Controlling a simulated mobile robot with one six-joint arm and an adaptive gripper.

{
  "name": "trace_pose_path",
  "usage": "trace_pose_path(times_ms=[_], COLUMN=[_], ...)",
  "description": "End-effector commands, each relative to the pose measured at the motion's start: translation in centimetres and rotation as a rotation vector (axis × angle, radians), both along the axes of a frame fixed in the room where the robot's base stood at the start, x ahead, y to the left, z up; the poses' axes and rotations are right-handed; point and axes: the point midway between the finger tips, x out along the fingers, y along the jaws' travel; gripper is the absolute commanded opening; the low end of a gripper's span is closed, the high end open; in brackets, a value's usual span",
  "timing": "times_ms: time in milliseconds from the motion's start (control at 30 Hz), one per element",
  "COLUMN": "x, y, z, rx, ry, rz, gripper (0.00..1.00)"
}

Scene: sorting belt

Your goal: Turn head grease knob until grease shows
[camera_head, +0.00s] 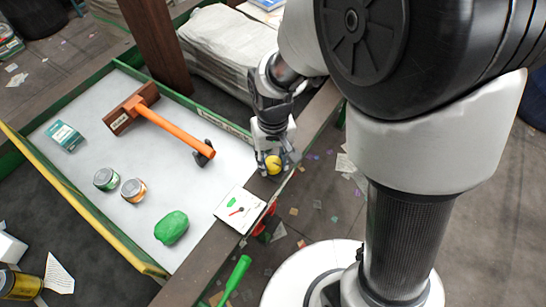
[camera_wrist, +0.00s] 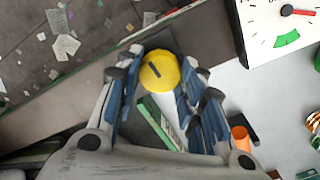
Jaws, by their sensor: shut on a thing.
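The yellow round knob (camera_wrist: 160,72) with a short dark mark on top sits on the dark beam at the belt's edge. It also shows in the head view (camera_head: 273,164). My gripper (camera_head: 272,160) points down over it, with its fingers on either side of the knob; they also show in the wrist view (camera_wrist: 158,85). The gripper is shut on the knob. A white gauge plate (camera_head: 240,210) with a red pointer and a green zone lies beside the knob. In the wrist view the red pointer (camera_wrist: 300,11) lies outside the green zone (camera_wrist: 286,39). I see no grease.
A wooden post (camera_head: 155,45) stands behind. Paper scraps litter the floor at right.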

Motion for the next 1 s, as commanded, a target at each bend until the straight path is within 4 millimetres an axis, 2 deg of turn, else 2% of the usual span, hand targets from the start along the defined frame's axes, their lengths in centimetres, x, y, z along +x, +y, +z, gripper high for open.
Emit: trace_pose_path(times_ms=[167, 200, 500, 833, 1000], x=[0.0, 0.0, 0.0, 0.0, 0.2], y=[0.0, 0.0, 0.0, 0.0, 0.0], z=[0.0, 0.0, 0.0, 0.2, 2.2], rx=[0.000, 0.000, 0.000, 0.000, 0.002], ry=[-0.001, -0.001, 0.000, -0.001, -0.006], rz=[0.001, 0.001, 0.002, 0.002, 0.002], gripper=[0.12, 0.38, 0.57, 0.57, 0.57])
